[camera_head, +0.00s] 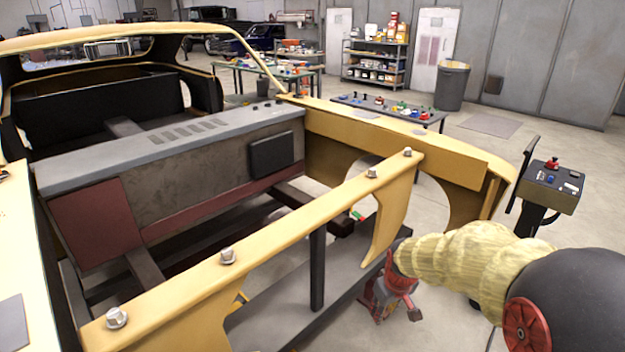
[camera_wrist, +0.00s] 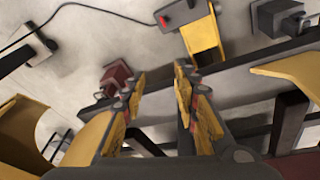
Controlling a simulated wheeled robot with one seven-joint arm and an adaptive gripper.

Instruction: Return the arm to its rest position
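My arm reaches in from the lower right of the head view in a beige sleeve. Its red and grey end, my gripper (camera_head: 388,295), hangs low beside the front beam of the yellow car shell (camera_head: 270,232). Its fingertips cannot be made out clearly there. In the wrist view my gripper (camera_wrist: 158,76) has its two yellow-padded fingers apart, with nothing held between them. Bare floor and a dark bar show past the fingers.
Several bolts (camera_head: 227,256) stand on the shell's front beam. A control stand (camera_head: 551,187) is at right. A low table (camera_head: 385,106), a bin (camera_head: 452,86) and shelves (camera_head: 375,62) stand behind. The floor at right is mostly clear.

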